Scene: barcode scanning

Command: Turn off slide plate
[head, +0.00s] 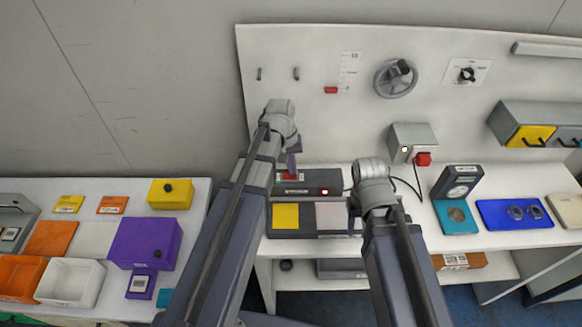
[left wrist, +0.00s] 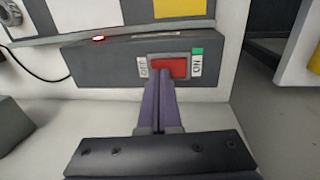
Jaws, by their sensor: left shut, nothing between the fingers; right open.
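The slide plate unit is a dark grey box (head: 318,179) with a lit red lamp, and a yellow square (head: 285,216) and a pale square (head: 332,216) lie on its near side. In the left wrist view its red rocker switch (left wrist: 178,67) sits between an OFF label (left wrist: 143,67) and an ON label (left wrist: 196,66) with a green mark. My left gripper (left wrist: 164,74) is shut and empty, its purple fingertips at the OFF side of the switch; contact is unclear. In the head view this gripper (head: 292,172) points down at the box. My right gripper (head: 353,212) is open beside the pale square, mostly hidden by its wrist.
A grey box with a red button (head: 423,159) stands right of the unit, with a black cable between. A separate left table holds a purple box (head: 146,243) and bins. An upright panel closes the back.

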